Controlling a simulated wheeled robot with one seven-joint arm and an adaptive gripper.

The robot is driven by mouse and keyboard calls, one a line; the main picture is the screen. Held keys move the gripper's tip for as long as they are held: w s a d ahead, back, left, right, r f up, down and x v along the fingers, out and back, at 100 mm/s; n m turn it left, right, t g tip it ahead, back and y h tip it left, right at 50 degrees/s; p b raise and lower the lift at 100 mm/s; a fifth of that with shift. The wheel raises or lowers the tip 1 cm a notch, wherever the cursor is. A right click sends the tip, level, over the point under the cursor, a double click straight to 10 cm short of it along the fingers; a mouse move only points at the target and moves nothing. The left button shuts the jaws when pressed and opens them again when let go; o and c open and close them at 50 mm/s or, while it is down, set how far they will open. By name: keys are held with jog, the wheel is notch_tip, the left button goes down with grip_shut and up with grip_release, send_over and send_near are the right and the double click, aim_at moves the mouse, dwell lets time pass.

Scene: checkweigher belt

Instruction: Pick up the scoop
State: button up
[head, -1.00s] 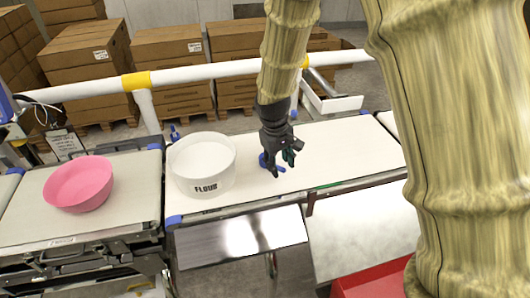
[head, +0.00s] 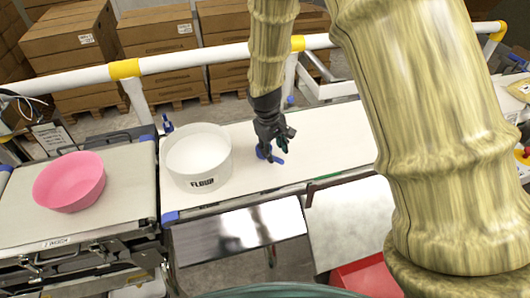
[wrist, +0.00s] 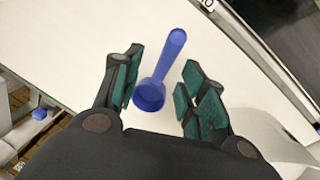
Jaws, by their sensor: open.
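The scoop (wrist: 162,68) is blue, with a round bowl and a straight handle, and lies on the pale belt (wrist: 75,40). In the wrist view its bowl is between my fingertips and its handle points away, up and to the right. My gripper (wrist: 158,88) is open around the scoop, with green pads on both sides and a gap on each side of it. In the head view my gripper (head: 272,151) is low over the belt, and the blue scoop (head: 278,160) shows only partly behind the fingers.
A white tub (head: 198,160) marked FLOUR stands on the belt just left of my gripper. A pink bowl (head: 69,183) is on the left belt section. A white rail (head: 200,63) runs behind. The belt right of my gripper is clear.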

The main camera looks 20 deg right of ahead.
aim_at(274, 157)
jog(key=shift+s, duration=0.2)
jog(key=shift+f+p, duration=0.35)
jog(key=shift+p, duration=0.05)
jog(key=shift+w+f+p, duration=0.25)
jog(key=shift+f+p, duration=0.15)
jog(key=shift+f, duration=0.55)
jog(key=shift+s+d+f+p, duration=0.1)
jog(key=shift+f+p, duration=0.25)
jog(key=shift+f, duration=0.9)
grip_shut()
